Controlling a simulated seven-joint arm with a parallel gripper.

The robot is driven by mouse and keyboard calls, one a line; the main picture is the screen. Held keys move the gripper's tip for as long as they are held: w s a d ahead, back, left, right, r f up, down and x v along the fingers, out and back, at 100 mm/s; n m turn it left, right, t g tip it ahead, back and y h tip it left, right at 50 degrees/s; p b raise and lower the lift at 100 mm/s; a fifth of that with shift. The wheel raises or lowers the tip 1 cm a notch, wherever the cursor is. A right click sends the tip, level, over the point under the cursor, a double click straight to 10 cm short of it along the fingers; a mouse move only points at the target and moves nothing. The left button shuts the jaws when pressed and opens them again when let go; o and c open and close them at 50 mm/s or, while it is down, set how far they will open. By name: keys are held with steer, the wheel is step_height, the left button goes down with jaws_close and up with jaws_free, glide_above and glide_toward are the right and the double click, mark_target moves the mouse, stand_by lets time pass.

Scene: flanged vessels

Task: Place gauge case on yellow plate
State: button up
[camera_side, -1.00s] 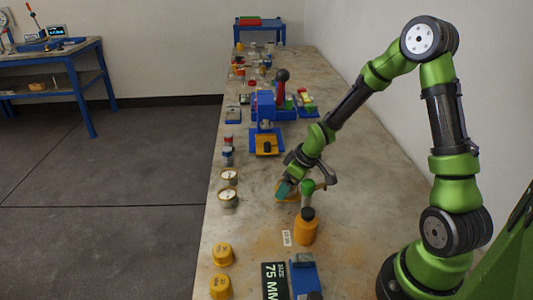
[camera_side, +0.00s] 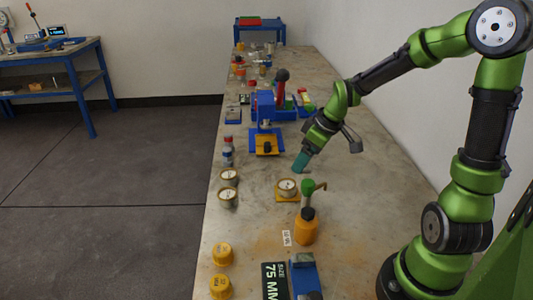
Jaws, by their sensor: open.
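A round gauge case (camera_side: 287,186) with a pale face and brassy rim sits on the small yellow plate (camera_side: 281,199) in the middle of the bench. Two more such gauge cases, one behind (camera_side: 228,177) the other (camera_side: 227,197), stand near the bench's left edge. My gripper (camera_side: 301,164) is open, up and behind the plate, apart from the gauge case on it. The teal fingers point down and left; the gap between them is hard to see.
An orange bottle with a green top and a spout (camera_side: 306,231) stands close in front of the plate. Two yellow caps (camera_side: 221,254) lie at the front left. A blue fixture (camera_side: 265,140) with a yellow part stands behind.

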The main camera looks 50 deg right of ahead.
steer(key=s+a+r+m+t+y, duration=0.1)
steer(key=s+a+r+m+t, duration=0.1)
steer(key=s+a+r+m, duration=0.4)
steer(key=s+a+r, duration=0.5)
steer(key=s+a, duration=0.1)
steer(key=shift+s+r+t, duration=0.2)
steer(key=shift+r+t, duration=0.2)
